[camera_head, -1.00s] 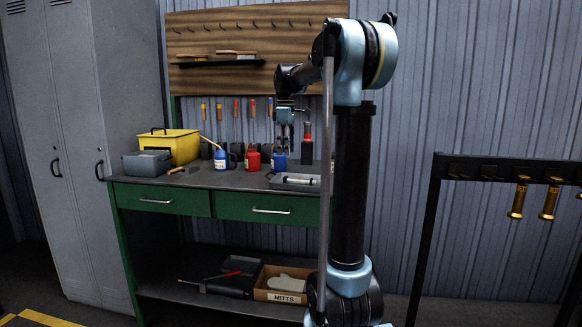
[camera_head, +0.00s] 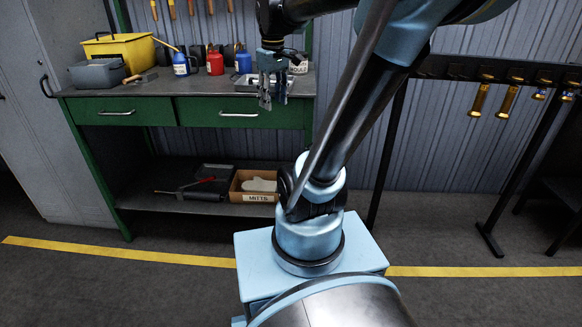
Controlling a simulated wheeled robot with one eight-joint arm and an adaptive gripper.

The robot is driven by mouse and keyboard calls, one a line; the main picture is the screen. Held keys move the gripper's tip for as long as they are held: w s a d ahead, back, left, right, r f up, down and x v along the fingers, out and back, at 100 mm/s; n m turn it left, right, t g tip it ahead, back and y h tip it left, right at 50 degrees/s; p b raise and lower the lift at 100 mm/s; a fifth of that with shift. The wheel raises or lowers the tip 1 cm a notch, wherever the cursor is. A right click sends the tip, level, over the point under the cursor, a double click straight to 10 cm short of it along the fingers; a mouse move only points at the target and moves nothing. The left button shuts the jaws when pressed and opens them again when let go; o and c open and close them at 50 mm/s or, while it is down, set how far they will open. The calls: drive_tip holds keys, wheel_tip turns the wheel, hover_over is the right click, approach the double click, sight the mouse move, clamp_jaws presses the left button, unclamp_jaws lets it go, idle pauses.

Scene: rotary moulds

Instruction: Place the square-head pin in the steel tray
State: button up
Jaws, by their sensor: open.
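The steel tray (camera_head: 245,87) sits on the workbench near its right end, partly hidden behind my gripper. My gripper (camera_head: 274,99) hangs fingers down in front of the tray from this view, open, with nothing seen between its fingers. I cannot tell whether it is over the tray or nearer. Several brass pieces hang on the black rack at the right, including one brass piece (camera_head: 479,100) and another brass piece (camera_head: 507,101). I cannot tell their head shapes, and I cannot pick out the square-head pin.
The green workbench (camera_head: 190,112) carries a yellow box (camera_head: 122,50), a grey box (camera_head: 97,75), a blue can (camera_head: 181,64) and a red bottle (camera_head: 215,64). A mitts box (camera_head: 250,196) is on its lower shelf. The black rack (camera_head: 440,66) stands right. Floor between is clear.

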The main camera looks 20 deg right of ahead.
drive_tip(key=s+d+f+m+t, duration=0.1)
drive_tip(key=s+f+m, duration=0.4)
drive_tip(key=s+f, duration=0.9)
wheel_tip(320, 180, down, 3)
drive_tip(key=shift+s+d+f+m, duration=0.1)
drive_tip(key=shift+s+d+m, duration=0.1)
drive_tip(key=shift+d+m, duration=0.35)
drive_tip(key=shift+d, duration=0.1)
drive_tip(key=shift+w, duration=0.15)
